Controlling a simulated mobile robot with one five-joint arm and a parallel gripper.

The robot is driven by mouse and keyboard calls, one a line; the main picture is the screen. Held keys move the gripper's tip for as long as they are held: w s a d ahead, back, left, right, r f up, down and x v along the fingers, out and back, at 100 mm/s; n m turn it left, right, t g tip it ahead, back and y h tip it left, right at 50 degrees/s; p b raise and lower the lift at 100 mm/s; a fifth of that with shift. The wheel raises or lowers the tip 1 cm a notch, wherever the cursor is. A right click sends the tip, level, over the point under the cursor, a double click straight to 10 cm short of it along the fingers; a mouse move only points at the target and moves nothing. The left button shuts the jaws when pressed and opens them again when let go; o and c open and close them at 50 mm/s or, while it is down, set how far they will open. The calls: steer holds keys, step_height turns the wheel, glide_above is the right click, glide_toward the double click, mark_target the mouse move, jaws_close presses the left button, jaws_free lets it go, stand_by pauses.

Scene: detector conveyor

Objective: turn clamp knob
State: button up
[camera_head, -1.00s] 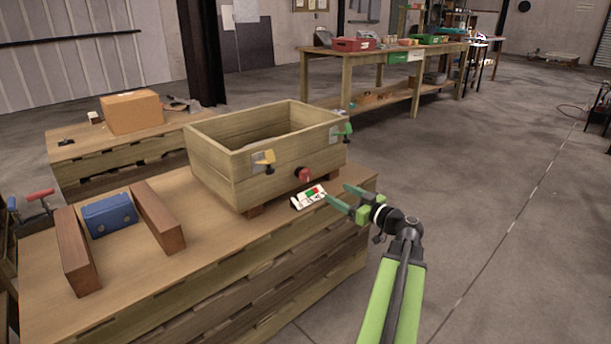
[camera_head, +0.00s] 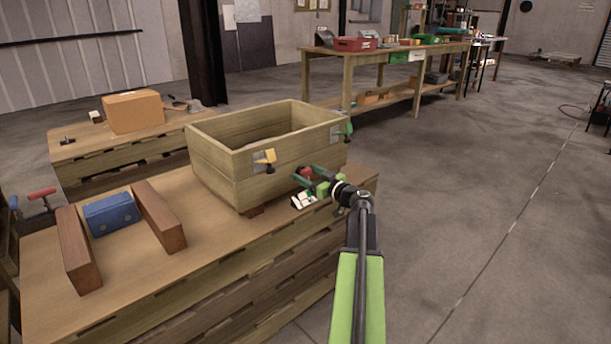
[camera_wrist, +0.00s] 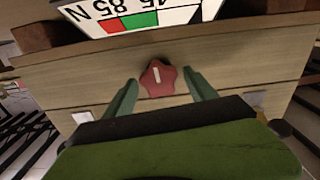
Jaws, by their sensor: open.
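The red clamp knob (camera_wrist: 158,77) is on the front wall of the wooden box (camera_head: 222,170). It has a lobed shape with a pale bar mark that stands nearly upright in the wrist view. My gripper (camera_wrist: 160,88) is open, with one green finger on each side of the knob. A gap shows between each finger and the knob. In the head view my gripper (camera_head: 306,175) is at the box's front wall and partly covers the knob (camera_head: 306,173).
A yellow clamp (camera_head: 265,158) and a green clamp (camera_head: 347,131) are on the box. A blue block (camera_head: 110,214) lies between two wooden bars (camera_head: 158,218).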

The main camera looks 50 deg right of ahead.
steer(key=shift+w, duration=0.35)
